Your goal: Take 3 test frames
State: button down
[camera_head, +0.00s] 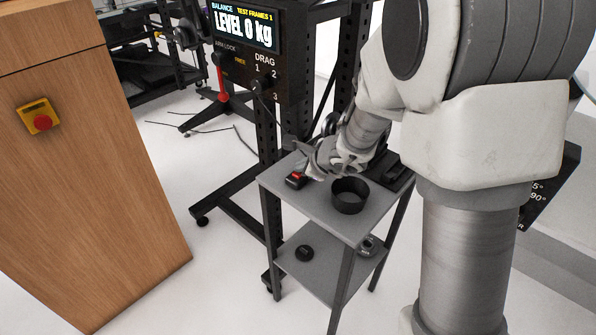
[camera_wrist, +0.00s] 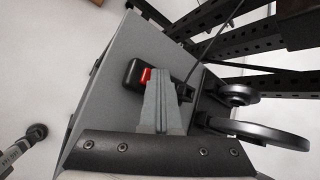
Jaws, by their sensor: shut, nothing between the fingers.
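A screen (camera_head: 245,28) at the top of the black rack reads "BALANCE", "TEST FRAMES 1" and "LEVEL 0 kg". A small black remote with a red button (camera_head: 296,179) lies on the grey cart top (camera_head: 315,203). It also shows in the wrist view as a black remote (camera_wrist: 133,72) with its red button beside my fingers. My gripper (camera_wrist: 158,75) is shut and empty, its fingertips at or just over the remote; I cannot tell whether they touch it. In the head view my gripper (camera_head: 310,168) is partly hidden by my arm.
A black cup (camera_head: 349,196) stands on the cart top, right of the remote. Black round parts (camera_head: 304,253) lie on the lower shelf. A wooden cabinet (camera_head: 90,170) with a red emergency button (camera_head: 40,121) stands left.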

jog(key=shift+r+p, duration=0.55)
jog(key=shift+r, duration=0.3)
notch_tip(320, 180, up, 5)
jog(key=p, duration=0.4)
dwell(0.6)
